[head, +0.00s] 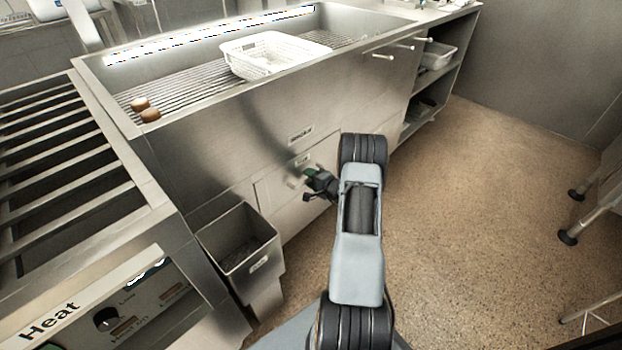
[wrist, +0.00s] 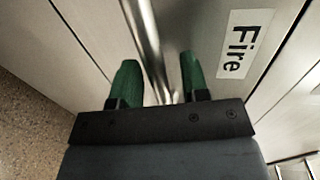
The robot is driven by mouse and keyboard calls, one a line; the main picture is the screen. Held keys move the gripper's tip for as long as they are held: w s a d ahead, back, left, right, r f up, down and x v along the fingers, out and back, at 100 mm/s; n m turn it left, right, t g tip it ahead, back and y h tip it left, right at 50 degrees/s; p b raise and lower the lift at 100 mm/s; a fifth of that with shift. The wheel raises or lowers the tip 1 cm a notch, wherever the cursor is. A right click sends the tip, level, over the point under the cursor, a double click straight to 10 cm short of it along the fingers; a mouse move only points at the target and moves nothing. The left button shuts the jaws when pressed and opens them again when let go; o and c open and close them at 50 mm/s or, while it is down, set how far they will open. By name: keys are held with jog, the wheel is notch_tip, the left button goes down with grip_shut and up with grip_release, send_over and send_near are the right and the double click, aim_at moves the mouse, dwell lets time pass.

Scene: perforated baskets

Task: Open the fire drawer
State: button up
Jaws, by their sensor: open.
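The fire drawer has a flat steel front (head: 276,203) low on the fryer-like counter, and it looks flush with the panels around it. In the wrist view its white label reading "Fire" (wrist: 245,43) is on the right. A shiny metal bar handle (wrist: 146,38) runs down the wrist view between the two green fingers of my gripper (wrist: 158,60). In the head view my gripper (head: 312,184) is at the drawer front. It is open, with a finger on each side of the bar. I cannot tell whether either finger touches the bar, and its lower part is hidden.
A steel bin (head: 238,247) stands left of my gripper. A white perforated basket (head: 262,52) and two brown pieces (head: 145,108) rest on the rack above. The heat unit (head: 120,300) is at lower left. Speckled floor (head: 480,220) is free to the right.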

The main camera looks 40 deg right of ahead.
jog(key=shift+c, duration=0.4)
grip_shut()
